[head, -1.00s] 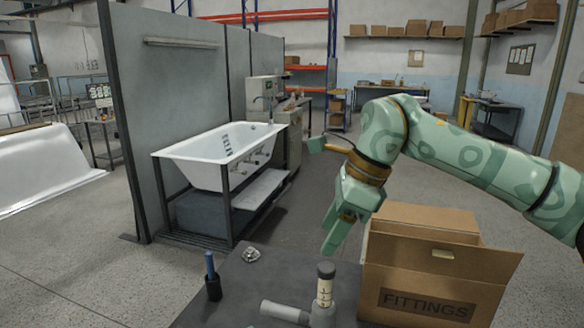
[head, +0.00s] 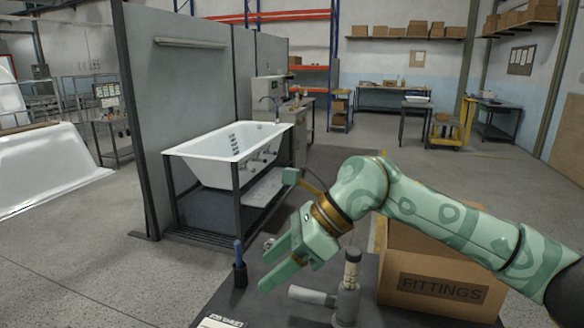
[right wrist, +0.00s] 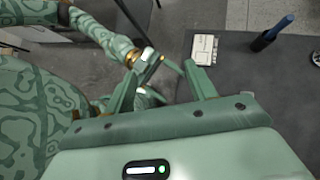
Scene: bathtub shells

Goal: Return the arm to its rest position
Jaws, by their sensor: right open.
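My right gripper (head: 272,268) hangs over the dark table, to the left of the box, with its fingers apart and nothing between them. It points left and slightly down in the head view. In the right wrist view its two fingers (right wrist: 160,72) are spread, and patterned green parts of my own body show beyond them. A jointed part with a gold ring there may be my left wrist; its jaws cannot be made out. The left arm does not show in the head view.
On the table (right wrist: 235,90) are a blue-handled tool (head: 239,250) in a black holder, a grey pipe fitting (head: 348,300) and a paper sheet (right wrist: 204,49). A FITTINGS box (head: 440,290) stands right, partly behind my arm. A white bathtub (head: 215,165) stands beyond.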

